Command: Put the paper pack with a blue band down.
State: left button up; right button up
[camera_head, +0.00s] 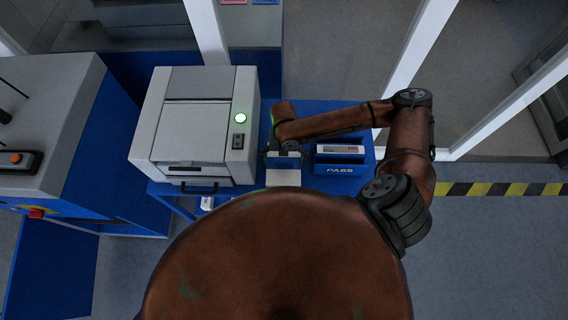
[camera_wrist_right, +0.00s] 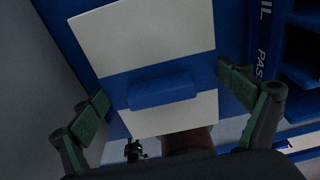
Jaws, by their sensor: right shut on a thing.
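The paper pack with a blue band (camera_wrist_right: 150,45) is a white block with a blue strip and a raised blue piece across its middle, seen in the right wrist view. It lies between the two green-padded fingers of my right gripper (camera_wrist_right: 168,102), which is shut on it. In the head view the right gripper (camera_head: 284,153) is over the blue table, and the white pack (camera_head: 284,177) shows just below it, partly hidden by my body. Whether the pack touches the surface under it I cannot tell. My left gripper is not in view.
A grey machine (camera_head: 197,130) with a green light stands close on the left. The blue table (camera_head: 310,108) has little free room.

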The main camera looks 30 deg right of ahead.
dwell(0.3)
jog(key=o, duration=1.3)
jog(key=shift+s+f, duration=0.1)
notch_tip(320, 180, up, 12)
jog(key=w, duration=0.1)
jog(key=shift+w+d, duration=0.15)
jog(key=shift+d, duration=0.2)
